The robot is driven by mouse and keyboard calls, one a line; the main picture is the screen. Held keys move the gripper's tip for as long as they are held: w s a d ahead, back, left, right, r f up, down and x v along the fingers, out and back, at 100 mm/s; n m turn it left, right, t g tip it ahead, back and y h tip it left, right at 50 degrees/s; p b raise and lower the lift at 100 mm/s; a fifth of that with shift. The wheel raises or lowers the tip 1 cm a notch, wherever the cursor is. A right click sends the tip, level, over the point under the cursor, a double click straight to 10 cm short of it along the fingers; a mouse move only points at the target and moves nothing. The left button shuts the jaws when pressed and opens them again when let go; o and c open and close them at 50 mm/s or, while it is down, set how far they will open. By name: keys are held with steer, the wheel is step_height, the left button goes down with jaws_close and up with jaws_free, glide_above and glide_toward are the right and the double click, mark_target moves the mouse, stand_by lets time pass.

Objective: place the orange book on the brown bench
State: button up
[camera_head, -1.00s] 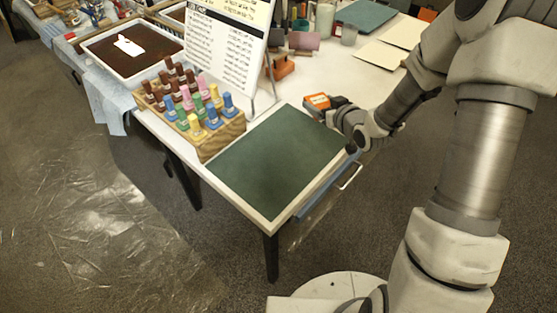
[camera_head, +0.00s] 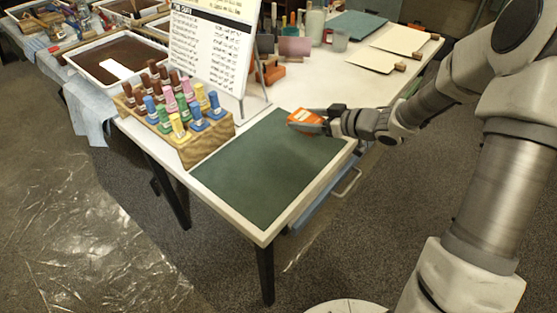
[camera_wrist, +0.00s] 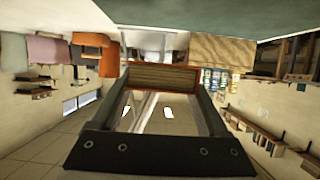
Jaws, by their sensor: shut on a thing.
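The orange book (camera_head: 303,118) is small and thick, with an orange cover. My gripper (camera_head: 318,124) is shut on it near the far right corner of the green mat (camera_head: 262,172). In the head view the book appears just above the mat; I cannot tell if it touches. In the wrist view the book (camera_wrist: 160,78) shows its edge, a brownish block framed in orange, between the two dark fingers. I cannot make out a brown bench for certain in either view.
The mat lies on a white table (camera_head: 262,236). A wooden rack (camera_head: 190,150) of several coloured bottles stands at its left, with a printed sign (camera_head: 207,40) behind. An orange holder (camera_head: 268,72) stands farther back. Brown-filled trays (camera_head: 72,58) are at the far left.

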steer(key=b, duration=0.4)
glide_above(281, 162)
step_height(281, 162, down, 5)
steer(key=shift+f+b, duration=0.8)
steer(key=shift+f, duration=1.05)
steer(key=shift+f, duration=0.15)
steer(key=o, duration=1.3)
